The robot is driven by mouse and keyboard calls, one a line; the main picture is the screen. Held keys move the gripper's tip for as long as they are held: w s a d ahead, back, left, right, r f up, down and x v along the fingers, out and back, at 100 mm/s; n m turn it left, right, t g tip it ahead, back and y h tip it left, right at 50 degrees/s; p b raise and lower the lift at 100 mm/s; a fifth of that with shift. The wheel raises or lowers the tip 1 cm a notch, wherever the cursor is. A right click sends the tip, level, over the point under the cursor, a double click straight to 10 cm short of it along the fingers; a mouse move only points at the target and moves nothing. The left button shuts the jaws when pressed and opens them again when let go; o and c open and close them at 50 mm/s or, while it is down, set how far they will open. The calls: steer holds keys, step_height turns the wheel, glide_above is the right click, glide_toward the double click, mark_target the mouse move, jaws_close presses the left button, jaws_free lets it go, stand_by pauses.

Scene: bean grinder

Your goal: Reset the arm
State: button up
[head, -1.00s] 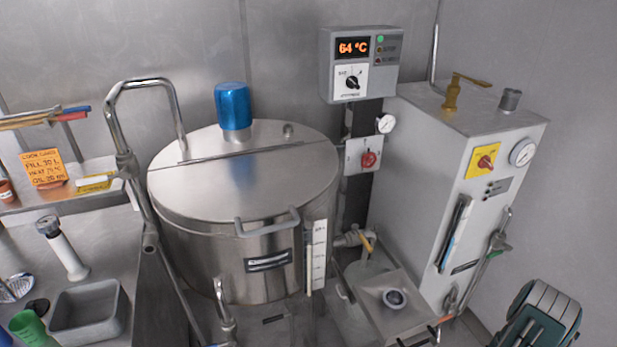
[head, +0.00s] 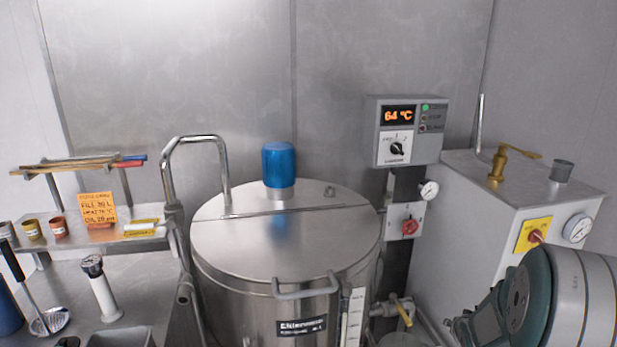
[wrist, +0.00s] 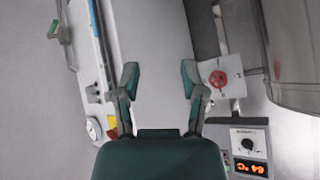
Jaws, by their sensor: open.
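My gripper (wrist: 160,80) shows in the wrist view with its two dark green and grey fingers spread apart and nothing between them. Behind the fingers are the pale side of the grey cabinet and the wall. In the head view my green and grey arm shows at the lower right, in front of the grey cabinet (head: 485,240); the fingertips cannot be made out there. The wrist view appears upside down, with the control box (wrist: 245,150) at its lower right and a red knob on a plate (wrist: 218,78) above it.
A steel kettle (head: 235,240) with a blue motor cap (head: 279,164) stands in the middle. The control box (head: 405,130) reads 64 °C. A shelf (head: 90,240) at left holds small pots and an orange note (head: 98,209).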

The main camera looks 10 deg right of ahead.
steer(key=s+a+r+n, duration=0.2)
steer(key=a+r, duration=0.5)
steer(key=r, duration=0.1)
steer(key=s+a+r+n+g+y, duration=0.1)
steer(key=s+a+r, duration=0.4)
steer(key=s+a, duration=0.5)
steer(key=s+a+r+n+g+y, duration=0.1)
steer(key=s+a+r+n, duration=0.3)
steer(key=s+a, duration=0.5)
steer(key=shift+s+a+r+n+g+y, duration=0.35)
steer(key=shift+a+r+y, duration=0.2)
steer(key=shift+r+y, duration=0.3)
steer(key=shift+d+f, duration=0.1)
